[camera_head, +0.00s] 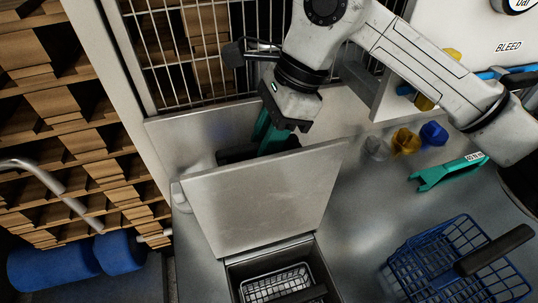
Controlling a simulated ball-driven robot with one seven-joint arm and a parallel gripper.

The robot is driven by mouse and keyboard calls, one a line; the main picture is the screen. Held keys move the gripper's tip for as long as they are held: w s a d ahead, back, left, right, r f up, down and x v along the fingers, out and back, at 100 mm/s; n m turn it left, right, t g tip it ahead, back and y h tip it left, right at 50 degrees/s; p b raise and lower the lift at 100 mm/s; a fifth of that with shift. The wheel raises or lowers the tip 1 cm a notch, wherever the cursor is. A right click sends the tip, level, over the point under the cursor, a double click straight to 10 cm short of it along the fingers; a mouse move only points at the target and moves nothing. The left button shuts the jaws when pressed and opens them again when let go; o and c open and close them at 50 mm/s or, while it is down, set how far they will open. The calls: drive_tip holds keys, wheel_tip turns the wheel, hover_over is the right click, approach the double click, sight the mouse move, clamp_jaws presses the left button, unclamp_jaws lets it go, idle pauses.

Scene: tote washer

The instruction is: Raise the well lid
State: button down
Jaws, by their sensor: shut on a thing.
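The well lid (265,205) is a flat grey metal plate. It stands tilted up over the open well (240,272), its lower edge near the well's far rim. My gripper (284,118) is behind the lid's upper edge, pointing down. It is shut on a green tool (266,130), of which only part shows. The tool's lower end is beside a dark part behind the lid, perhaps its handle; whether they touch is hidden. Inside the well is a wire basket (277,283) with a dark handle.
A blue wire basket (455,258) with a black handle stands at the lower right. A green forked tool (447,172) lies on the metal counter (350,225), near yellow (405,141) and blue (433,133) knobs. A wire grille (190,50) stands behind. Blue rollers (70,260) are at left.

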drive_tip(key=shift+g, duration=0.3)
drive_tip(key=w, duration=0.1)
drive_tip(key=w+f, duration=0.1)
drive_tip(key=w+a+b, duration=0.1)
drive_tip(key=w, duration=0.1)
drive_tip(key=shift+f, duration=0.35)
drive_tip(key=c, duration=1)
unclamp_jaws()
drive_tip(key=shift+a, duration=0.1)
drive_tip(key=shift+o, duration=0.2)
drive_tip(key=shift+r, duration=0.15)
